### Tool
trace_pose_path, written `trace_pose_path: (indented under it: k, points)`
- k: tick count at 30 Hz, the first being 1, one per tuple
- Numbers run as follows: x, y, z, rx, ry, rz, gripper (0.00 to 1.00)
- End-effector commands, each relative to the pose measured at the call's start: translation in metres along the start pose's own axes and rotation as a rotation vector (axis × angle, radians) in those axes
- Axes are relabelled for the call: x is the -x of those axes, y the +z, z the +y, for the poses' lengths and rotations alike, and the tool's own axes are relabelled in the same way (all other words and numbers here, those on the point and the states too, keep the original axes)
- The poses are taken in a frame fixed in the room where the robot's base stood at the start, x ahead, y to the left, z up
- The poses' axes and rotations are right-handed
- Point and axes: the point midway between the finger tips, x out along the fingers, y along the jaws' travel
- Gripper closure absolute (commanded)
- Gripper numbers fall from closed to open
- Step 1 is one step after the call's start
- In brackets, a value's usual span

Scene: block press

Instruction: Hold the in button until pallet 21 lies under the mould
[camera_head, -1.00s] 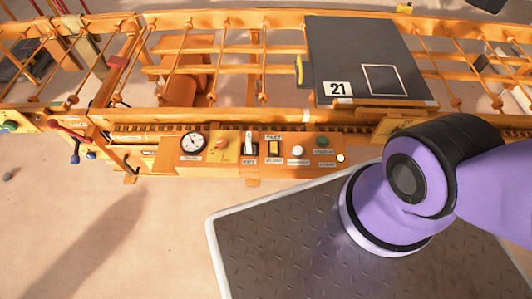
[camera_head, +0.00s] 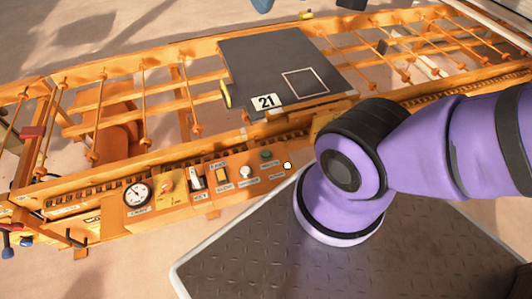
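Pallet 21 (camera_head: 327,65) is a dark grey board with a white "21" plate and a white outlined square. It lies on the orange rail frame (camera_head: 215,138), beyond the control panel. The orange control panel (camera_head: 150,211) carries a gauge, an orange knob, a white switch (camera_head: 195,179), a yellow button (camera_head: 222,174), a white button (camera_head: 246,172) and a green button (camera_head: 265,155). Its labels are too small to read, so I cannot tell which is the in button. My purple arm bends at the right, over the floor plate; my gripper is out of view. I cannot make out the mould.
A dark tread plate (camera_head: 250,254) with a pale rim lies in front of the panel, partly under my arm.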

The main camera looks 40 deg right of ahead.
Motion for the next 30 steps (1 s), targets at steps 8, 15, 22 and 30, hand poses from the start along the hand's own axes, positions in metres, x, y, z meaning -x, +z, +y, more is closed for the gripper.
trace_pose_path:
  k: [8,15,22,30]
  points:
    - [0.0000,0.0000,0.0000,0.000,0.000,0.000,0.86]
    - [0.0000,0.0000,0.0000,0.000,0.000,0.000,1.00]
    - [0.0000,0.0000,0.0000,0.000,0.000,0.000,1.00]
    - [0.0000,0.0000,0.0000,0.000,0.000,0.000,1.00]
